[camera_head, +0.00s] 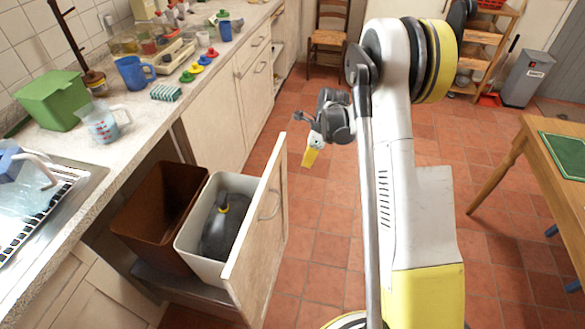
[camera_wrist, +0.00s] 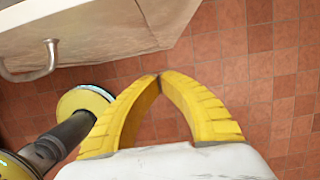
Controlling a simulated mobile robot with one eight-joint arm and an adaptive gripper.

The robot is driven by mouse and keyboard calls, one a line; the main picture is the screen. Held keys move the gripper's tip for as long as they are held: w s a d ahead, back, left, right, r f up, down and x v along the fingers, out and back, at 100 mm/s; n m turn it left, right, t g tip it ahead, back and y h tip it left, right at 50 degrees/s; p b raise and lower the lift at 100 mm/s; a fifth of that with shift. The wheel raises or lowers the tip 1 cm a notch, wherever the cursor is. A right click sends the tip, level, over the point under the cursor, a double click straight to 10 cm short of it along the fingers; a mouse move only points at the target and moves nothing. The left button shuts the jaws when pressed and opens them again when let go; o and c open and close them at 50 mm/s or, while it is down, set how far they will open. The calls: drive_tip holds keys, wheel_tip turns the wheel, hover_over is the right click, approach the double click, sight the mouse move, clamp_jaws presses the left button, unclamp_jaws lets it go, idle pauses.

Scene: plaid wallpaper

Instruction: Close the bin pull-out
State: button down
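The bin pull-out stands open from the counter at lower left. Its cream front panel (camera_head: 262,238) has a curved metal handle (camera_head: 269,205) on its outer face. Behind the panel sit a brown bin (camera_head: 150,220) and a white bin (camera_head: 190,245) with a dark object inside. My gripper (camera_head: 309,160) is to the right of the panel's far top corner, apart from it. In the wrist view my yellow fingers (camera_wrist: 159,78) meet at their tips with nothing seen between them. The panel (camera_wrist: 110,28) and its handle (camera_wrist: 38,66) show at upper left, clear of the fingers.
The tiled floor (camera_head: 330,240) right of the pull-out is largely clear. A wooden table (camera_head: 530,140) stands at right and a chair (camera_head: 328,35) at the back. The counter (camera_head: 140,120) holds a green box (camera_head: 50,102), jugs and several small items.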

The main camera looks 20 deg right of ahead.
drive_tip(key=w+a+f+b, duration=0.3)
drive_tip(key=a+f+b, duration=0.2)
drive_tip(key=f, duration=0.4)
drive_tip(key=shift+w+a+f+b, duration=0.15)
drive_tip(key=shift+w+f+b, duration=0.05)
drive_tip(key=shift+w+b, duration=0.2)
